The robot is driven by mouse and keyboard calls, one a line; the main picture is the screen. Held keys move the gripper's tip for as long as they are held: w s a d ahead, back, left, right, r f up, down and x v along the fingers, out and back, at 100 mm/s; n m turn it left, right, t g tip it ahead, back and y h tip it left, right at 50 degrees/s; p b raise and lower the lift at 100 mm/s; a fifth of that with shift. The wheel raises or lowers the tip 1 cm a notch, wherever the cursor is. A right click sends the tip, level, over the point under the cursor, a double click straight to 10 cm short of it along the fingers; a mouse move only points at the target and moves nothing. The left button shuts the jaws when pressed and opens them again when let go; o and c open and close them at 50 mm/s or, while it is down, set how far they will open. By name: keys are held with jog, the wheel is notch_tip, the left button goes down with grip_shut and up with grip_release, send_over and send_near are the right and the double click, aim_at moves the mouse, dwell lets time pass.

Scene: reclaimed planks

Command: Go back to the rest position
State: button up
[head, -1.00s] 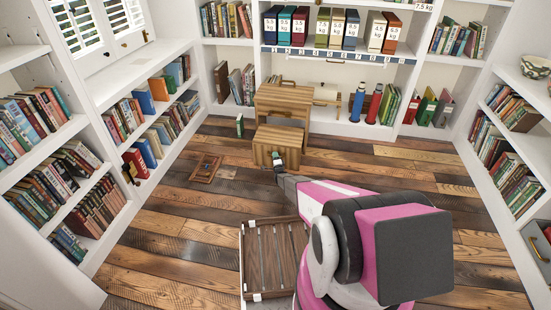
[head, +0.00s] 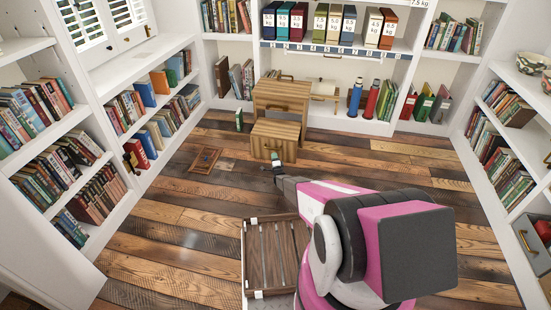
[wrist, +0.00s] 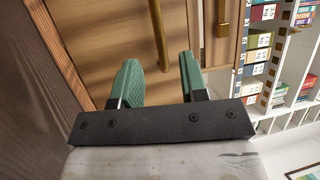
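My gripper (head: 276,162) is in front of the pulled-out drawer (head: 275,139) of a small wooden cabinet (head: 282,95), near the drawer's handle. In the wrist view, my gripper's two green fingers (wrist: 158,62) stand apart with nothing between them. A brass handle (wrist: 158,35) on a wooden front lies beyond the fingers, and they are not closed on it. In the head view my arm reaches forward from the lower right, low over the plank floor.
A slatted wooden crate (head: 247,270) is left of my arm. A brown framed panel (head: 205,160) lies on the floor, and a green book (head: 239,120) stands beside the cabinet. Bookshelves line the left, back and right. Plank floor (head: 170,235) is clear at left.

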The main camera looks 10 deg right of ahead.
dwell(0.3)
jog(key=s+d+r+n+g+h, duration=0.1)
jog(key=s+r+n+g, duration=0.3)
jog(key=s+r, duration=0.5)
jog(key=s+d+r+n+g, duration=0.25)
jog(key=s+r+g, duration=0.25)
jog(key=r, duration=0.8)
jog(key=s+r+n+g, duration=0.3)
jog(key=s+r, duration=0.4)
jog(key=s, duration=0.5)
jog(key=s+d+r+n+g, duration=0.1)
jog(key=s+r+n+g, duration=0.2)
jog(key=s+r, duration=0.4)
jog(key=s+r+n+g, duration=0.4)
jog(key=s+r, duration=0.3)
jog(key=s, duration=1.2)
jog(key=shift+d+r+g, duration=0.25)
jog(key=shift+r+g, duration=0.1)
jog(key=shift+g, duration=0.15)
